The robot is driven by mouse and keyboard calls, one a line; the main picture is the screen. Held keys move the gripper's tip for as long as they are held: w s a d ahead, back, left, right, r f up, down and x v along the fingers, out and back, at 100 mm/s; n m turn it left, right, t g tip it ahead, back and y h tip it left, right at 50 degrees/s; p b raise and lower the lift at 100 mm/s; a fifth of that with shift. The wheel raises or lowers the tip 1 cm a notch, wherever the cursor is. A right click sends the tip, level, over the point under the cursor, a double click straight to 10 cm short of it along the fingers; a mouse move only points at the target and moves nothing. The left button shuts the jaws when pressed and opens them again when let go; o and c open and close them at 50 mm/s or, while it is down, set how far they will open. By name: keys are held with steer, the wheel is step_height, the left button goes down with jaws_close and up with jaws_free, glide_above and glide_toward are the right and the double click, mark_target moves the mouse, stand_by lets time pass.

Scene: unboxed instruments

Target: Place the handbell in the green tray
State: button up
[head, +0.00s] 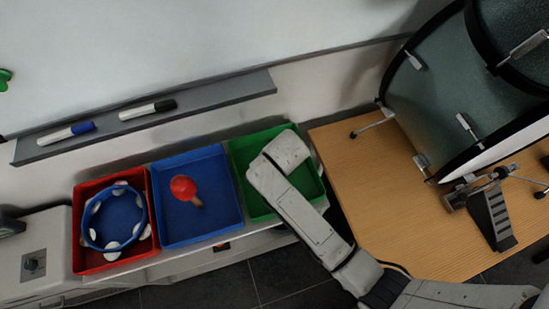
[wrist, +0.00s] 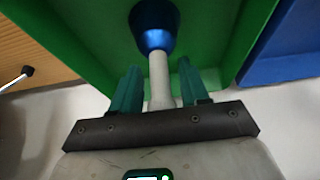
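The handbell (wrist: 154,28), with a shiny blue bell and a pale handle (wrist: 160,78), shows in the wrist view against the green tray's inside. My gripper (wrist: 158,82) has its two green fingers on either side of the handle, with a narrow gap visible on each side, so it is open around it. The green tray (head: 240,157) is the rightmost of three trays in the head view, and it fills the upper wrist view (wrist: 85,40). In the head view my arm reaches over this tray and hides the fingers and the handbell.
The blue tray (head: 163,207) beside it holds a red maraca (head: 184,188). The red tray (head: 82,258) holds a blue tambourine (head: 90,236). A wooden platform (head: 390,200) with a drum (head: 440,100) and pedal (head: 492,215) stands right. A ledge with markers (head: 148,109) runs behind.

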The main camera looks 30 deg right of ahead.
steer(key=shift+o, duration=1)
steer(key=shift+r, duration=0.2)
steer(key=d+v, duration=0.1)
steer(key=v, duration=1.1)
steer(key=s+d+f+n+g, duration=0.1)
steer(key=s+d, duration=0.3)
steer(key=s, duration=0.6)
steer(key=s+d+f+g, duration=0.2)
steer(key=s+d+f, duration=0.2)
steer(key=s, duration=0.6)
steer(key=shift+n+y, duration=0.3)
steer(key=shift+n, duration=0.1)
steer(key=shift+f, duration=0.15)
